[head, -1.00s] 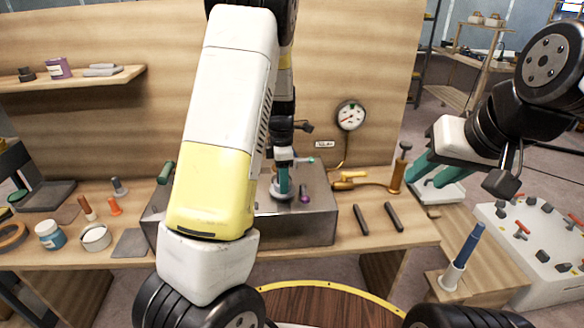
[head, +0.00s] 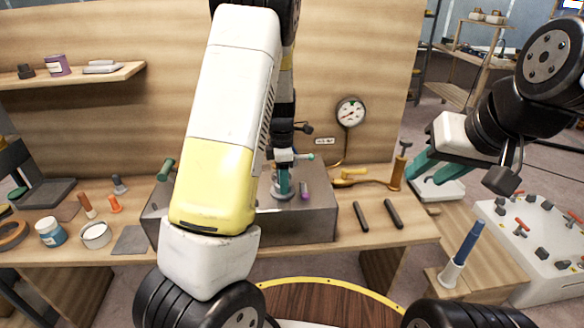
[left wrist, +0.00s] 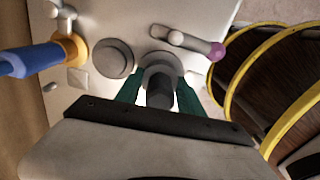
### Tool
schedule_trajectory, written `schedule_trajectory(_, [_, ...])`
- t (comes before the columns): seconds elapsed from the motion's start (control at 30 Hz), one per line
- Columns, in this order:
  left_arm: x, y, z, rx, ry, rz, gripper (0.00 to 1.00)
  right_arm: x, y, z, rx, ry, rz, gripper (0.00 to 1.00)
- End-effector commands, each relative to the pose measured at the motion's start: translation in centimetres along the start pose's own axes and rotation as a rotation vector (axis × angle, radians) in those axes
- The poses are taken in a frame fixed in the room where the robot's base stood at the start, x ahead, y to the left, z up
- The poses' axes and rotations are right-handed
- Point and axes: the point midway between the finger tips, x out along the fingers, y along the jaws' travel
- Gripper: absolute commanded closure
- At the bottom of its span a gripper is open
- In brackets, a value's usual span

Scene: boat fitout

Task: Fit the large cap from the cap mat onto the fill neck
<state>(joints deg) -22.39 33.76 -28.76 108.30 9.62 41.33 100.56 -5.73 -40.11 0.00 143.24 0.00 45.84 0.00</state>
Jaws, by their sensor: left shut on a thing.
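My left gripper (head: 283,188) reaches down over the metal tank (head: 305,226) on the bench, its teal fingers low over a grey round fitting. In the left wrist view, the left gripper (left wrist: 160,95) is shut on a dark cylindrical piece, which I take to be the large cap (left wrist: 160,92). A lighter grey ring (left wrist: 162,66), apparently the fill neck, shows right behind it. I cannot tell whether the cap is seated or just above it. A bare grey mat (head: 131,240), possibly the cap mat, lies left of the tank. My right gripper (head: 436,169) is open and empty at the right.
A gauge (head: 350,112) hangs on the back panel. Two dark rods (head: 377,215) lie right of the tank.

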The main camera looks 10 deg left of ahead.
Motion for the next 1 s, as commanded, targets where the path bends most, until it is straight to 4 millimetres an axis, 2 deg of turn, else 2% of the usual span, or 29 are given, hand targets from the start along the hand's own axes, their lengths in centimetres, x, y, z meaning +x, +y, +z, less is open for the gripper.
schedule_trajectory(0.4, [0.22,-0.01,-0.01,0.000,0.000,-0.001,0.98,0.00,0.00,0.00,0.000,0.000,0.000,0.64])
schedule_trajectory(0.43, [0.21,-0.01,-0.01,0.000,0.000,-0.001,0.49,0.00,0.00,0.00,0.000,0.000,0.000,0.64])
schedule_trajectory(0.53, [0.21,-0.01,-0.01,0.000,0.000,-0.001,0.29,0.00,0.00,0.00,0.000,0.000,0.000,0.64])
schedule_trajectory(0.77, [0.21,-0.01,-0.02,-0.001,0.000,-0.001,0.29,0.00,0.00,0.00,0.000,0.000,0.000,0.64])
schedule_trajectory(0.9, [0.22,-0.03,-0.02,0.000,0.000,-0.001,0.04,0.00,0.00,0.00,0.000,0.000,0.000,0.64])
schedule_trajectory(1.0, [0.22,-0.03,-0.02,0.000,0.000,-0.001,0.04,0.00,0.00,0.00,0.000,0.000,0.000,0.64])
